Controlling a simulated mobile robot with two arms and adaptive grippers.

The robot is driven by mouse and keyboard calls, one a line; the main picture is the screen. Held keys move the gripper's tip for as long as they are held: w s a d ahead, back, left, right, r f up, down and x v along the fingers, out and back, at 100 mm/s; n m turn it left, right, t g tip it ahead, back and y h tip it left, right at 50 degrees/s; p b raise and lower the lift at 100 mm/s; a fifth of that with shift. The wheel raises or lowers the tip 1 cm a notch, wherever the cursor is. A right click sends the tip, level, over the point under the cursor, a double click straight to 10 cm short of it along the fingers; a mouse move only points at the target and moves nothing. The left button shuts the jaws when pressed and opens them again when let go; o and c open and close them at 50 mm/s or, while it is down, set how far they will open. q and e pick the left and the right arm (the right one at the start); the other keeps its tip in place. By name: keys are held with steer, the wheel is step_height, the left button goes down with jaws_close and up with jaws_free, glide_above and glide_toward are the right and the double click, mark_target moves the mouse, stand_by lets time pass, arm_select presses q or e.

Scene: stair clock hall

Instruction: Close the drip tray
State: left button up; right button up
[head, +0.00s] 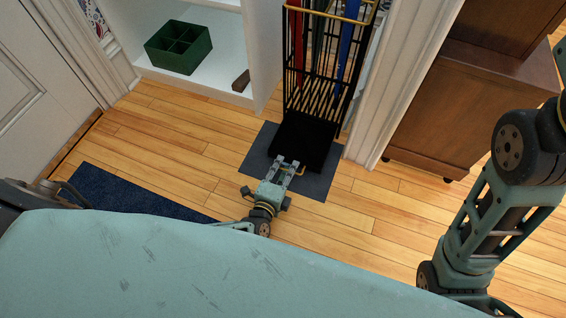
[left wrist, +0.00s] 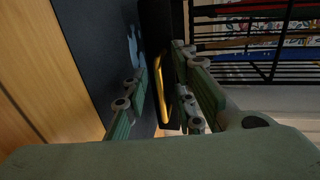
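The black drip tray (head: 301,142) sticks out from the bottom of the umbrella stand (head: 326,60), over a dark grey mat. Its front with a brass bar handle (left wrist: 161,82) shows in the left wrist view. My left gripper (head: 288,163) is low at the tray's front edge. In the left wrist view its fingers (left wrist: 158,75) are apart, one on each side of the handle; I cannot tell if they touch it. My right arm shows at the right of the head view, but its gripper is out of view.
The grey mat (head: 256,157) lies under the stand. A white shelf (head: 221,80) with a green divided box (head: 178,47) stands left of it. A white door frame and brown cabinet (head: 450,110) are to the right. A dark blue rug (head: 125,194) lies at left; wooden floor is clear between.

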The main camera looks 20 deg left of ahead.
arm_select(q)
steer(key=shift+w, duration=0.1)
jaws_close()
stand_by(0.5)
